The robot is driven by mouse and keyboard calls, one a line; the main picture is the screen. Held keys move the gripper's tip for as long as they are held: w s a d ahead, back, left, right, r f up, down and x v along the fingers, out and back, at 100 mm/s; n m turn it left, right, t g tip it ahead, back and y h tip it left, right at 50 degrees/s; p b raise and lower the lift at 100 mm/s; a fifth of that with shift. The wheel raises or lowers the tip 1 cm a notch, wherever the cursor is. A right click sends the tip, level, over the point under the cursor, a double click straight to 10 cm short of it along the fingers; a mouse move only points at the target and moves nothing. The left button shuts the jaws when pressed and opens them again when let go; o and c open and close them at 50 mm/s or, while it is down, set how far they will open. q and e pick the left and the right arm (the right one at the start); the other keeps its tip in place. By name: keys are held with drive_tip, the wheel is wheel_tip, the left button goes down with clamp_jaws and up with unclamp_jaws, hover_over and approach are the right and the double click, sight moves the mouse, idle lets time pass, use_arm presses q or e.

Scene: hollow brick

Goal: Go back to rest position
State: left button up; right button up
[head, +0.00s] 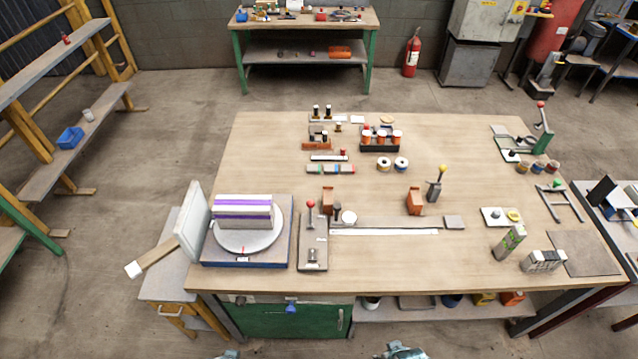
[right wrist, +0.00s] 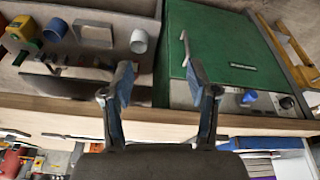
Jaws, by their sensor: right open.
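A block with white, purple and grey bands (head: 243,211) sits on a round pale turntable (head: 247,240) at the left of the workbench. My right gripper (right wrist: 161,84) is open, with nothing between its fingers. In its wrist view it is in front of the bench's edge, by the green cabinet (right wrist: 232,62). In the head view only a small part of my right gripper (head: 403,351) shows at the bottom edge, off the bench. A small part of my left gripper (head: 228,354) shows at the bottom edge; its fingers cannot be made out.
The wooden workbench (head: 480,190) carries several small parts and tools. A lever tool on a plate (head: 312,245) stands right of the turntable. A tilted pale panel (head: 193,222) is at its left. Under the bench are the cabinet and a shelf (head: 385,314) with containers.

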use_arm(q)
drive_tip(key=s+f+b, duration=0.2)
drive_tip(key=s+f, duration=0.1)
drive_tip(key=f, duration=1)
drive_tip(key=s+f+g+b, duration=0.1)
drive_tip(key=s+f+b, duration=0.2)
drive_tip(key=f, duration=1)
drive_tip(key=s+f+b, duration=0.3)
drive_tip(key=f, duration=1)
drive_tip(key=shift+s+a+f+g, duration=0.15)
drive_tip(key=shift+a+f+g, duration=0.2)
drive_tip(key=shift+g, duration=0.05)
use_arm(e)
drive_tip(key=s+f, duration=0.3)
drive_tip(key=f, duration=1)
drive_tip(key=s+f+g, duration=0.1)
drive_tip(key=s+f, duration=0.2)
drive_tip(key=f, duration=1)
drive_tip(key=s+d+f, duration=0.1)
drive_tip(key=s+f, duration=0.2)
drive_tip(key=f, duration=1)
drive_tip(key=shift+f+g, duration=0.35)
drive_tip(key=shift+g, duration=0.05)
drive_tip(key=shift+s, duration=0.15)
